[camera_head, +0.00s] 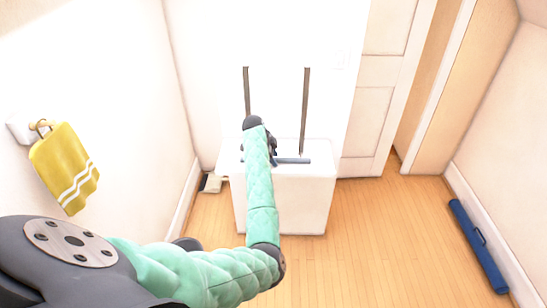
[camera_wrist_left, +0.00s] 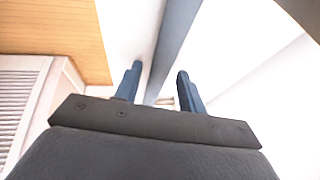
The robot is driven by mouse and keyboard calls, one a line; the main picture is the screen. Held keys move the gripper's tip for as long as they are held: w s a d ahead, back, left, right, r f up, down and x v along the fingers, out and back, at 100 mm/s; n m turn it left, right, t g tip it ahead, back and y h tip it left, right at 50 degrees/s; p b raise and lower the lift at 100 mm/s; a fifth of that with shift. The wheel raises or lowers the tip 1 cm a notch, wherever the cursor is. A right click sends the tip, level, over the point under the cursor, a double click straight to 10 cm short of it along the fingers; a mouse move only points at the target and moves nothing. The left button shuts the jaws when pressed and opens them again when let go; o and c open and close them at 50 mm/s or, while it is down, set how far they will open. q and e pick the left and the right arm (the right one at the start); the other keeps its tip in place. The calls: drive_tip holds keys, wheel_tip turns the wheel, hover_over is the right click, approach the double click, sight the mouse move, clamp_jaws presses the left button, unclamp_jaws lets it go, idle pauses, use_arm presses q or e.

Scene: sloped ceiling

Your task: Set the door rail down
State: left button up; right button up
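A slim blue-grey bar (camera_head: 292,161), which looks like the door rail, lies level at the top of the white box-like unit (camera_head: 285,205) in the head view. My left arm reaches over the unit, and my left gripper (camera_head: 271,150) is at the bar, partly hidden by its own wrist. In the left wrist view the bar (camera_wrist_left: 176,35) runs lengthwise past the two blue fingers of my left gripper (camera_wrist_left: 160,82). The fingers stand apart, with pale surface showing between the left finger and the bar. My right gripper is not in view.
Two dark upright strips (camera_head: 304,105) stand against the white surface behind the unit. A yellow towel (camera_head: 66,168) hangs on the left wall. A long blue case (camera_head: 478,245) lies by the right wall. Wooden floor (camera_head: 385,240) is clear right of the unit.

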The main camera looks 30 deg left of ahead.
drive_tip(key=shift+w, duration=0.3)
